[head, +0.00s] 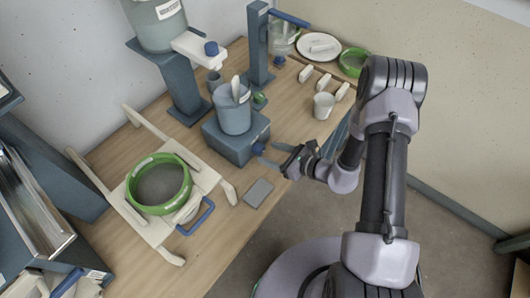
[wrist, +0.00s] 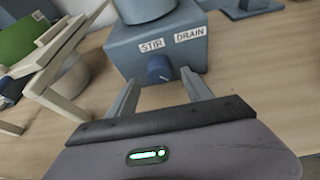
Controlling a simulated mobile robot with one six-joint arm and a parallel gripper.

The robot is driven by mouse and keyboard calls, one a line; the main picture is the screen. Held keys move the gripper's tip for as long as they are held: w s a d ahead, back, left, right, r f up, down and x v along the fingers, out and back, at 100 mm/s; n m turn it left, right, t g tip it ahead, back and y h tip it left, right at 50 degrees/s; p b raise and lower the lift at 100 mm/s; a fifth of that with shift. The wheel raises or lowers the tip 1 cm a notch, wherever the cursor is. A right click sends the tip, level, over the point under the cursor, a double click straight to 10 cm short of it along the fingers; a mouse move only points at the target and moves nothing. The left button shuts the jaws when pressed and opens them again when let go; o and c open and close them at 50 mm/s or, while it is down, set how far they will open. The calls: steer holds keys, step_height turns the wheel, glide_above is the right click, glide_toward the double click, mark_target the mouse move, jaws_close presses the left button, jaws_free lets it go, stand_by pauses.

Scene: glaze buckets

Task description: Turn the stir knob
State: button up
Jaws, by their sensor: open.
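The stir knob (wrist: 159,68) is a dark blue round knob with a pale pointer mark, on the front of a blue-grey base box (wrist: 125,50). White labels reading STIR and DRAIN sit above it. In the head view the knob (head: 258,148) shows at the box's right side, with a blue-grey bucket (head: 233,112) on top. My gripper (wrist: 163,92) is open, its two fingers pointing at the box on either side of the knob and apart from it. In the head view my gripper (head: 272,157) is just in front of the knob.
A wooden stand with a green-rimmed sieve (head: 158,207) is at the left. A grey block (head: 258,193) lies near the table's front edge. A white cup (head: 323,105) stands to the right. A tall blue post (head: 259,50) rises behind the bucket.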

mark_target(262, 152)
steer(key=shift+x, duration=1.55)
jaws_close()
steer(key=shift+f+b, duration=0.1)
steer(key=shift+b, duration=0.35)
steer(key=n+t+b, duration=0.1)
steer(key=b, duration=0.1)
steer(key=n+t+h+b, duration=0.1)
steer(key=n+b, duration=0.1)
steer(key=shift+s+a+f+n+h+b, duration=0.1)
steer(key=shift+s+f+n+h+b, duration=0.05)
steer(key=shift+f+n+h+b, duration=0.15)
steer(key=n+t+b, duration=0.1)
steer(key=b, duration=0.2)
steer(key=n+t+h+b, duration=0.1)
steer(key=n+b, duration=0.1)
steer(key=b, duration=0.1)
steer(key=shift+s+a+f+b, duration=0.1)
steer(key=shift+f+b, duration=0.05)
steer(key=shift+b, duration=0.2)
steer(key=n+t+b, duration=0.1)
steer(key=n+b, duration=0.1)
steer(key=b, duration=0.1)
steer(key=shift+s+r+n+t+b, duration=0.1)
steer(key=shift+r+n+t+b, duration=0.15)
steer(key=shift+n+t+b, duration=0.5)
